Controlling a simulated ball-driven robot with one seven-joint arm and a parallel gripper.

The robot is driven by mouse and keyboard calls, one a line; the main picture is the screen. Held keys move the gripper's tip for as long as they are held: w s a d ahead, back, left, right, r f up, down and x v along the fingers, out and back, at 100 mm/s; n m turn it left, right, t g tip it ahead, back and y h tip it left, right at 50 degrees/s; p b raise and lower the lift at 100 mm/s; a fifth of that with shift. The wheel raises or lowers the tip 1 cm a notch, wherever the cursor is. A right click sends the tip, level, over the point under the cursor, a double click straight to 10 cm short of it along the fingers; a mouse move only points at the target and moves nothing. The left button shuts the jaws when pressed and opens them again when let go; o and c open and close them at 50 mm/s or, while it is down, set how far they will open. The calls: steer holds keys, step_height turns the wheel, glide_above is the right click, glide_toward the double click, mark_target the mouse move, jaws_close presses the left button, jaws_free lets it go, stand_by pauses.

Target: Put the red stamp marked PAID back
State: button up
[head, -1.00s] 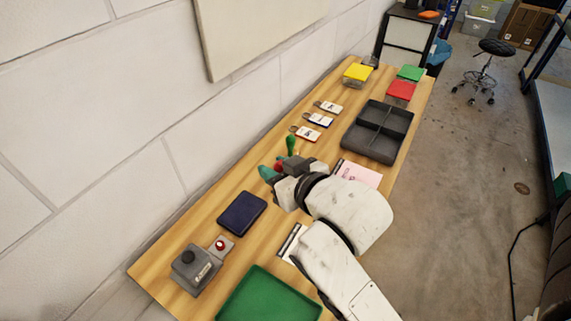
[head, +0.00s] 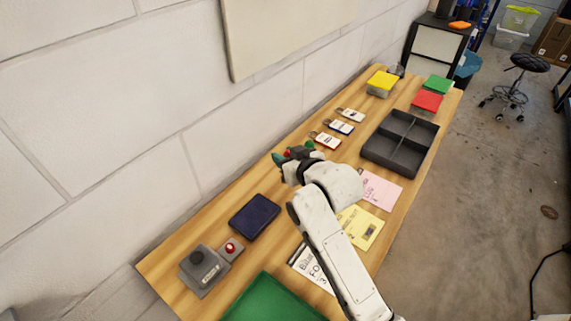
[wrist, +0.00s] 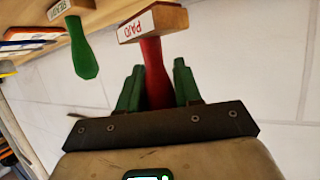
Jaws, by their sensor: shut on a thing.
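The red stamp marked PAID shows in the wrist view, with a red handle (wrist: 153,75) and a wooden block bearing a white PAID label. My gripper (wrist: 157,88) is shut on its red handle, with a green finger on either side. In the head view my gripper (head: 288,156) is near the wall side of the bench, and only a bit of red (head: 287,153) shows at it. I cannot tell whether the block touches the bench. A green-handled stamp (wrist: 82,50) stands beside it, apart; in the head view its green handle (head: 310,144) shows just behind my gripper.
Key tags (head: 340,128) and a dark divided tray (head: 372,150) lie farther back. A dark blue pad (head: 254,215), a grey box with a black knob (head: 203,268) and a green tray (head: 262,290) are nearer. Pink (head: 380,190) and yellow (head: 360,228) papers lie right. The wall borders the bench.

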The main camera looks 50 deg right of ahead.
steer(key=shift+w+d+f, duration=0.3)
steer(key=shift+f, duration=0.1)
steer(key=shift+w+f+p, duration=0.1)
steer(key=shift+f+p, duration=0.25)
steer(key=shift+f, duration=1.35)
steer(key=shift+f, duration=0.2)
steer(key=o, duration=1)
steer(key=shift+o, duration=0.2)
steer(key=shift+r, duration=0.2)
steer(key=b+v, duration=0.1)
steer(key=v, duration=1.1)
